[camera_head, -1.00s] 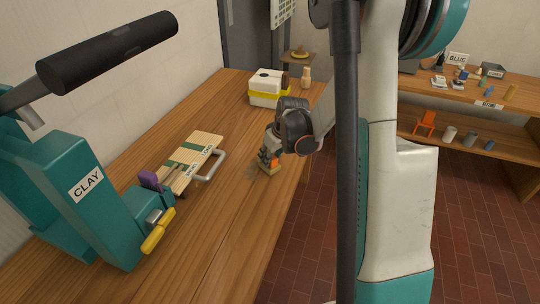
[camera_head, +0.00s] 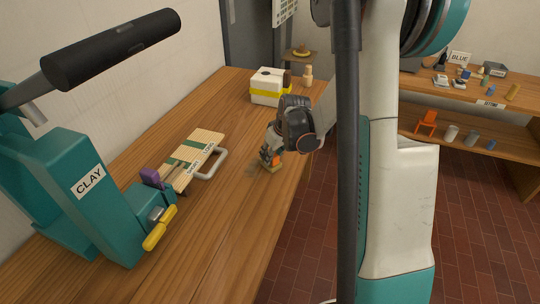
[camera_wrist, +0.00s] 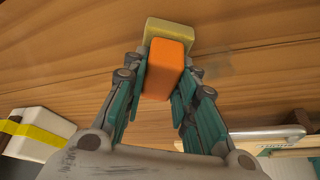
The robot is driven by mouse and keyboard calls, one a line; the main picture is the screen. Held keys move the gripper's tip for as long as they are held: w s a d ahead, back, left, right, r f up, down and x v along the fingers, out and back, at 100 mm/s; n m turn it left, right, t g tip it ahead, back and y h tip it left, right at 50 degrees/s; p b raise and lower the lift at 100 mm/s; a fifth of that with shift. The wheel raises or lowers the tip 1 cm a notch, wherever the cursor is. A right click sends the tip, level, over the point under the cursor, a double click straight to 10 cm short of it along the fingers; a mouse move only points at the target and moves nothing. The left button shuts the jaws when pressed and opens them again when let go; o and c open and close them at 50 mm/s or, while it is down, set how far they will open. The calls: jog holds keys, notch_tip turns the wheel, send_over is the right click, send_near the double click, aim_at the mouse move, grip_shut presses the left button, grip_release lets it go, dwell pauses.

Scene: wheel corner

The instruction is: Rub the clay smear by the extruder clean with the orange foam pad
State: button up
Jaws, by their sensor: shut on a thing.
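The orange foam pad (camera_wrist: 168,62), with a yellowish layer at its far end, is gripped between the fingers of my gripper (camera_wrist: 165,80) in the wrist view. In the head view my gripper (camera_head: 270,156) points down at the wooden bench, with the pad's pale base at or just above the surface; contact cannot be told. The clay smear (camera_head: 252,170) is a faint grey patch just left of the pad. It also shows beside the pad in the wrist view (camera_wrist: 217,68). The teal extruder (camera_head: 95,205), labelled CLAY, stands at the near left.
A slatted wooden board (camera_head: 196,152) with a grey handle (camera_head: 214,166) lies left of the smear. A yellow-handled tool (camera_head: 158,230) is at the extruder. A white box with a yellow band (camera_head: 268,87) and a small wooden figure (camera_head: 307,76) stand farther back.

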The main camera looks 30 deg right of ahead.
dwell(0.5)
jog(key=shift+s+a, duration=0.4)
jog(key=shift+a, duration=0.1)
jog(key=shift+r, duration=0.1)
jog(key=shift+r+p, duration=0.5)
jog(key=shift+r, duration=0.15)
jog(key=shift+s+a+f+b, duration=0.15)
jog(key=shift+s+a, duration=0.15)
jog(key=shift+a, duration=1.3)
jog(key=shift+s+a+r+b, duration=0.15)
jog(key=shift+s+a, duration=0.15)
jog(key=shift+a, duration=1.3)
jog(key=shift+f, duration=0.1)
jog(key=shift+f, duration=0.65)
jog(key=shift+w+d, duration=0.15)
